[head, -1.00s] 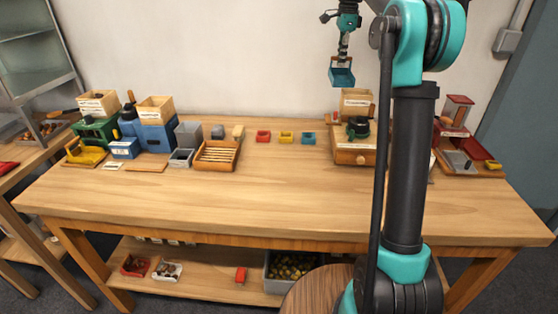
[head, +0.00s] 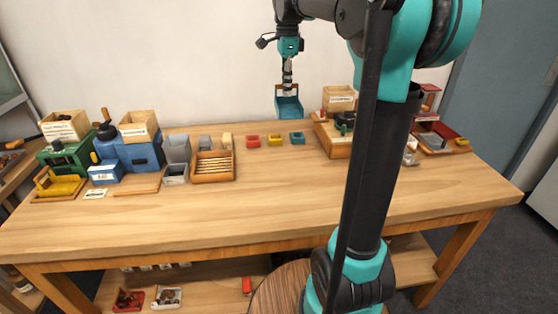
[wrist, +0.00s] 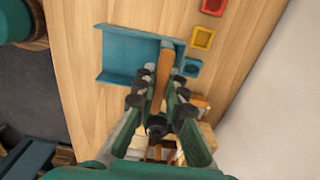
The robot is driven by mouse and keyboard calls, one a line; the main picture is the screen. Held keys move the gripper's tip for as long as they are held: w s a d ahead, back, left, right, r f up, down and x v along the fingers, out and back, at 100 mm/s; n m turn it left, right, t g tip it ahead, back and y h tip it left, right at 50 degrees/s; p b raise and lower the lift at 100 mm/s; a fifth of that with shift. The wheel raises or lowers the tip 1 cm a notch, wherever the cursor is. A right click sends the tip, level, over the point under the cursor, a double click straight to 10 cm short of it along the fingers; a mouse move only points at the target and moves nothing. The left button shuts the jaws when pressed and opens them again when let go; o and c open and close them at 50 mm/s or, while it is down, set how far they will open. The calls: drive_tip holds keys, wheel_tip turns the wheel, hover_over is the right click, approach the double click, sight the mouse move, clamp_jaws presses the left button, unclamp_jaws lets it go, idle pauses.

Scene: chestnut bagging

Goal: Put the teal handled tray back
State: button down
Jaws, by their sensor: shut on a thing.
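The teal tray (head: 288,107) hangs in the air above the back of the workbench, in front of the white wall. It shows from above in the wrist view (wrist: 125,55), open-topped with low walls. Its wooden handle (wrist: 164,68) lies between my fingers. My gripper (head: 287,86) is shut on this handle and points down; its fingers also show in the wrist view (wrist: 155,92). The tray is above the row of small red, yellow and teal boxes, near the small teal box (head: 297,138), apart from the bench top.
A small yellow box (head: 275,140) and red box (head: 252,141) stand beside the teal one. A slatted wooden tray (head: 213,166) is to their left. A wooden stand (head: 333,138) is to the right. The bench's front middle (head: 270,205) is clear.

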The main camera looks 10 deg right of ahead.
sight(286, 107)
wheel_tip(286, 107, down, 20)
drive_tip(key=shift+r, duration=0.1)
idle(0.5)
drive_tip(key=c, duration=2)
unclamp_jaws()
drive_tip(key=shift+c, duration=0.2)
drive_tip(key=o, duration=0.4)
drive_tip(key=shift+o, duration=0.2)
wheel_tip(286, 107, up, 12)
drive_tip(key=shift+r, duration=0.1)
